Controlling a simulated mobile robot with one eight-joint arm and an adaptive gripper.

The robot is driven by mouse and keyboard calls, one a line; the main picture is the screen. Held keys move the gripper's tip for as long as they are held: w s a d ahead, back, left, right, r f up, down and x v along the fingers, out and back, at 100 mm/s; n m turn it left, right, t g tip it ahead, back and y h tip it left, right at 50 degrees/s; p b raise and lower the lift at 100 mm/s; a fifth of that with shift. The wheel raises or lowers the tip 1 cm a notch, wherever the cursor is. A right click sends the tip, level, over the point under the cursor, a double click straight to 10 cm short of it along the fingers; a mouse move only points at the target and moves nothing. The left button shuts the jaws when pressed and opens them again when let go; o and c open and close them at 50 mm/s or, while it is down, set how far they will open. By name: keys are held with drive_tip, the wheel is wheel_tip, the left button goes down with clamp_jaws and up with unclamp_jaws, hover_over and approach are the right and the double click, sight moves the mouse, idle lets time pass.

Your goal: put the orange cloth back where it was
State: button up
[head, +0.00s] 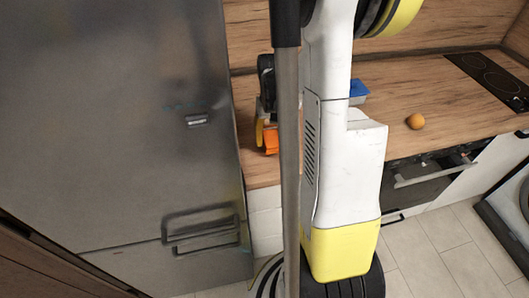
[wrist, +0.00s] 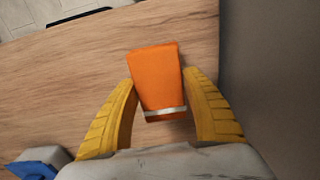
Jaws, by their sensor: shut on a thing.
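The orange cloth (wrist: 157,77) is a folded orange piece with a pale stripe near one end. In the wrist view it lies between the two yellow fingers of my gripper (wrist: 161,110), which is shut on it. In the head view the cloth (head: 271,140) shows beside my gripper (head: 262,135), over the left end of the wooden counter close to the fridge. My arm hides part of this area. I cannot tell whether the cloth touches the counter.
A tall metal fridge (head: 120,120) stands directly left of the counter (head: 440,110). A blue object (head: 358,89) and an orange ball-like fruit (head: 416,121) rest on the counter. A black hob (head: 490,78) is at the right. Counter between fruit and hob is clear.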

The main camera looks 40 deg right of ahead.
sight(266, 136)
drive_tip(key=shift+w+a+f, duration=0.55)
drive_tip(key=shift+a, duration=0.15)
drive_tip(key=shift+f+b, duration=0.85)
drive_tip(key=shift+f, duration=1.15)
drive_tip(key=shift+f, duration=0.15)
drive_tip(key=o, duration=1.2)
wheel_tip(266, 136, up, 12)
drive_tip(key=p, duration=0.3)
drive_tip(key=shift+r+p, duration=0.2)
drive_tip(key=shift+p, duration=0.2)
